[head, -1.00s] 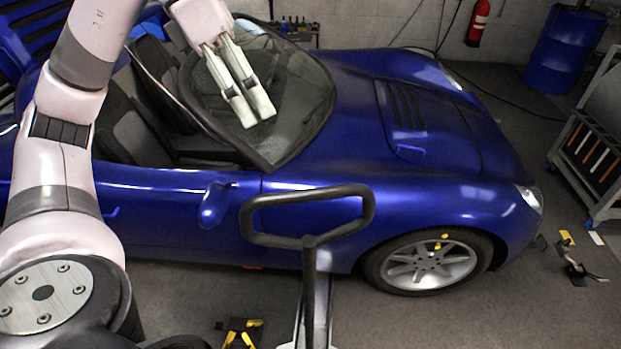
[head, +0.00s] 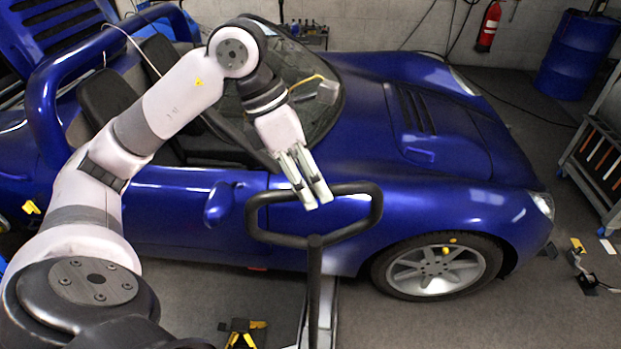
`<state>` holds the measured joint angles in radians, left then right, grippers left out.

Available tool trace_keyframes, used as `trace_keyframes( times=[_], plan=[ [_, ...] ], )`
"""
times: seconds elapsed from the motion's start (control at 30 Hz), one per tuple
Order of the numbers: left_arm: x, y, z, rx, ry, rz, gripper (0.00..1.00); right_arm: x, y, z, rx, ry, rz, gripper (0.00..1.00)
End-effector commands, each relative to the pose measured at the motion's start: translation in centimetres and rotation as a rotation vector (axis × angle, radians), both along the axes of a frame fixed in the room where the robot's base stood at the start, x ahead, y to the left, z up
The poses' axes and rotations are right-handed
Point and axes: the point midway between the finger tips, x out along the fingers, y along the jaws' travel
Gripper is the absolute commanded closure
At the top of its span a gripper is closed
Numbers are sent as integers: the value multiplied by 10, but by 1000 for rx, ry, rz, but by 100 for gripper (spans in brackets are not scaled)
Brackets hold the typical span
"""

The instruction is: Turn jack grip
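The jack grip is a black looped handle (head: 264,238) on an upright post (head: 315,285), in the lower middle of the head view in front of the blue car. My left gripper (head: 318,202) points down at the top bar of the loop. Its two pale fingers overlap the bar in the picture, with the tips over the loop's opening. A narrow gap shows between the fingers, with nothing seen held between them. Whether they touch the bar cannot be told. My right gripper is not in view.
A yellow and black item (head: 242,333) lies on the floor at the bottom. A rack (head: 598,165) and a blue drum (head: 577,55) stand at the right.

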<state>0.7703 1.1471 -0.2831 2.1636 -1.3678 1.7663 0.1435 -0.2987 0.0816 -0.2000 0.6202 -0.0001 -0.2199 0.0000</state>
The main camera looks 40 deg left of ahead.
Motion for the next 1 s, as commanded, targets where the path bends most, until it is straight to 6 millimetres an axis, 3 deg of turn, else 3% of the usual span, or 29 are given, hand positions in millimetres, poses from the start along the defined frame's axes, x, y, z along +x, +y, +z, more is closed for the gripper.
trace_keyframes(
  times=[0.27,0.83,1.0],
  plan=[
    [0,-1,-2,0,-1,1,61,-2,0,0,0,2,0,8],
    [0,0,-1,1,-1,0,98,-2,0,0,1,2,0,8],
    [0,0,-1,1,-1,0,100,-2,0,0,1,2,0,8]
  ],
)
